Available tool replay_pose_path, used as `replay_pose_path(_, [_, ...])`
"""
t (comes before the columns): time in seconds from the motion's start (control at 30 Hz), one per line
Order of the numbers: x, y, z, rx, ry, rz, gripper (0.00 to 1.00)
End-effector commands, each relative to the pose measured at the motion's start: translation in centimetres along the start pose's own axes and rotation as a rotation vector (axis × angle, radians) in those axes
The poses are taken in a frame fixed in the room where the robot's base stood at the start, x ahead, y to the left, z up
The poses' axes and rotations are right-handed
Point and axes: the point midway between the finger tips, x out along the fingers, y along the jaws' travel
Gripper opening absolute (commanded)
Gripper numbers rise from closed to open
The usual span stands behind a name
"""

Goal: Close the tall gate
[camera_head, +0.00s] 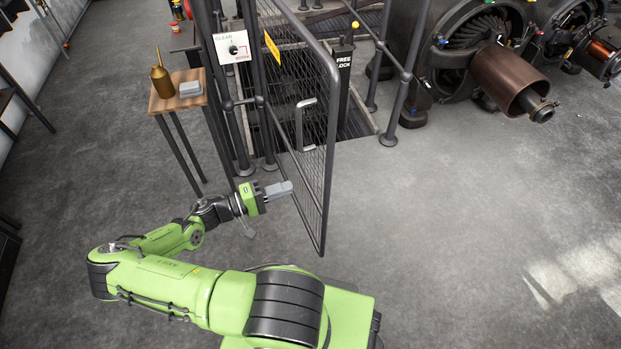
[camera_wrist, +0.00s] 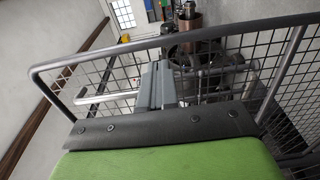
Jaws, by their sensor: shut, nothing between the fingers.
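The tall gate (camera_head: 319,140) is a dark mesh panel in a tube frame. In the head view it stands open, swung out toward me from the railing post on its left. A pale handle (camera_head: 304,122) sits on its mesh. My gripper (camera_head: 286,188) is shut and empty, low beside the gate's left face; I cannot tell whether it touches the mesh. In the wrist view my grey fingers (camera_wrist: 158,86) lie in front of the gate's mesh (camera_wrist: 120,70). A post marked "FREE LOCK" (camera_head: 343,68) stands at the far side of the opening.
A small wooden stand (camera_head: 167,102) with a brass oil can (camera_head: 161,76) and a grey block (camera_head: 190,89) is left of the gate. A "CLEAR" switch plate (camera_head: 232,47) is on the railing. Dynamos (camera_head: 480,50) stand at the back right. The floor right of the gate is clear.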

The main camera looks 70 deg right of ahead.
Motion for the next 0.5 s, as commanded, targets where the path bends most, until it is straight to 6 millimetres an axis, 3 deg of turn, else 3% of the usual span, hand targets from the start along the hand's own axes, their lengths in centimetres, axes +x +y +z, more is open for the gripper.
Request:
replay_pose_path(0.3, [6.9,-0.1,0.1,-0.002,-0.004,0.001,0.00])
replay_pose_path(0.5, [9.2,-0.1,0.1,-0.001,-0.002,-0.002,0.00])
